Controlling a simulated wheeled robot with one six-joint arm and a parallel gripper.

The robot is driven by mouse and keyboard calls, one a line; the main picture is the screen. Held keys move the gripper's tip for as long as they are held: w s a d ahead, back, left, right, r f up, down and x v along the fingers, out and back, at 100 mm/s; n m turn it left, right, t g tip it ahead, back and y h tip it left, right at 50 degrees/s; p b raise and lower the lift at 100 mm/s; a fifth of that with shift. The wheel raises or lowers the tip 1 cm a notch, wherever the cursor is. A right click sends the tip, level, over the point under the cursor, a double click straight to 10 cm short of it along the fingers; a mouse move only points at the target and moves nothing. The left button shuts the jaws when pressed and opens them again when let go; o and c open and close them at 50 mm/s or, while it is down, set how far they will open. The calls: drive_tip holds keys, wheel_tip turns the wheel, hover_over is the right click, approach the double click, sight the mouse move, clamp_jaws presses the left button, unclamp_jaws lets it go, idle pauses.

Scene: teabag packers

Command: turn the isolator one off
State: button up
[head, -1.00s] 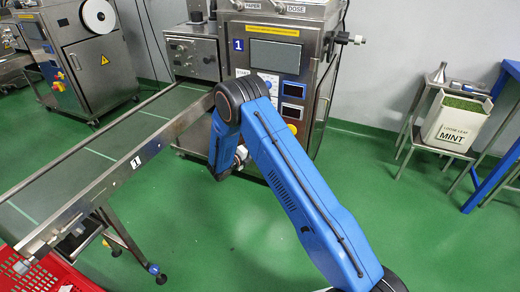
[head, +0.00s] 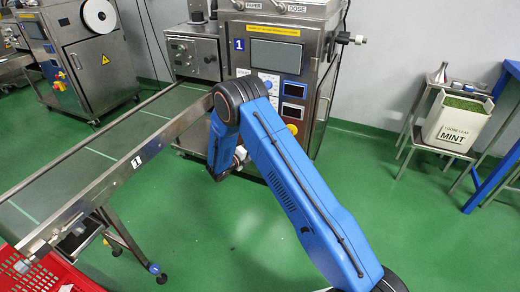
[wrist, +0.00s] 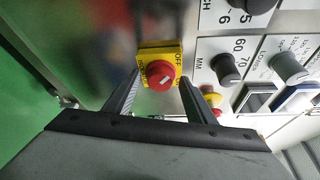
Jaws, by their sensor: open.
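The isolator, a red rotary knob (wrist: 160,75) on a yellow plate (wrist: 172,50), shows in the wrist view. Part of "OFF" is readable on the plate's right edge. A pale pointer mark on the knob lies at a slant. My gripper (wrist: 160,82) is open, with one finger to each side of the knob and nothing visibly held. I cannot tell whether the fingers touch it. In the head view, machine 1 (head: 276,57) stands behind my blue arm, which hides its lower front, and the isolator is not visible there.
In the wrist view, black and grey knobs (wrist: 226,68) and a red button on yellow (wrist: 213,100) sit close to the right finger. In the head view, a conveyor (head: 150,150) runs left of my arm. Green floor (head: 400,230) is open to the right.

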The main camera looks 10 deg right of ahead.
drive_tip(key=v, duration=1.6)
drive_tip(key=shift+s+a, duration=0.2)
drive_tip(key=shift+a, duration=0.1)
drive_tip(key=shift+r, duration=0.1)
drive_tip(key=s+d+r+m+g+y, duration=0.3)
drive_tip(key=s+d+r+m+g, duration=0.1)
drive_tip(key=s+d+r+m, duration=0.7)
drive_tip(key=s+d+r+m+g+y, duration=0.2)
drive_tip(key=s+d+r+m+g, duration=0.3)
drive_tip(key=s+d+r+m, duration=0.55)
drive_tip(key=s+r+m+t+y, duration=0.2)
drive_tip(key=s+r+m+y, duration=0.2)
drive_tip(key=s+m, duration=0.5)
drive_tip(key=s+d+r+m+t+y, duration=0.1)
drive_tip(key=s+r+m+y, duration=0.4)
drive_tip(key=s, duration=1.2)
drive_tip(key=r+m+t, duration=0.1)
drive_tip(key=m, duration=0.3)
drive_tip(key=shift+s+t, duration=0.3)
drive_tip(key=shift+t, duration=0.1)
